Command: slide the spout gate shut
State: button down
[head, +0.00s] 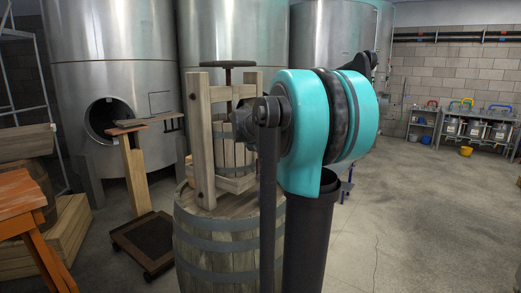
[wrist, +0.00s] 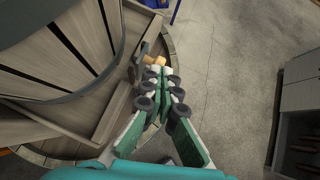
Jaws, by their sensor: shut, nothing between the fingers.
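In the wrist view, my gripper (wrist: 158,72) is shut, its green and white fingers together and empty. Just beyond its tips is a small tan knob (wrist: 154,60), which appears to belong to the spout gate. A dark upright plate (wrist: 141,58) stands beside it at the edge of the press. I cannot tell whether the fingertips touch the knob, or how far the gate is open. The wooden press basket (wrist: 60,55) is to the left of my gripper. In the head view, my teal arm covers the spout side, and gate and gripper are hidden.
The press's wooden frame (head: 203,135) stands on a large barrel (head: 215,245). A pedestal stand (head: 134,170) and an orange table (head: 30,200) are at left. Steel tanks (head: 118,75) stand behind. Open concrete floor (head: 430,220) lies to the right.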

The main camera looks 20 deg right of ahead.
jog(key=shift+w+d+f, duration=0.3)
jog(key=shift+f, duration=0.1)
jog(key=shift+f, duration=0.15)
notch_tip(320, 180, down, 3)
jog(key=shift+f, duration=0.1)
dwell(0.4)
